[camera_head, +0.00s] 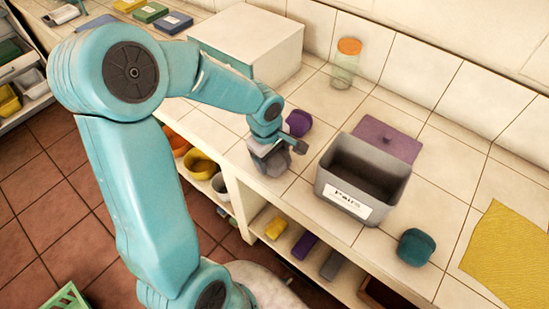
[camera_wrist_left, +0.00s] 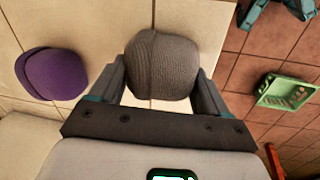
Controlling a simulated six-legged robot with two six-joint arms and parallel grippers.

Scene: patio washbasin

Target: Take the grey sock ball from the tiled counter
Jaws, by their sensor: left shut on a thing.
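The grey sock ball (camera_wrist_left: 161,66) sits between the two fingers of my left gripper (camera_wrist_left: 162,88) in the left wrist view. The fingers touch it on both sides, so the gripper is shut on it. I cannot tell whether the ball still touches the tiles. My right gripper is not in view.
A purple sock ball (camera_head: 299,122) lies just behind my left gripper. A grey box labelled "Pairs" (camera_head: 345,201) stands to the right, a purple lid (camera_head: 388,138) behind it. A teal sock ball (camera_head: 415,247) and yellow cloth (camera_head: 510,256) lie further right. A white box (camera_head: 245,40) and jar (camera_head: 345,65) stand behind.

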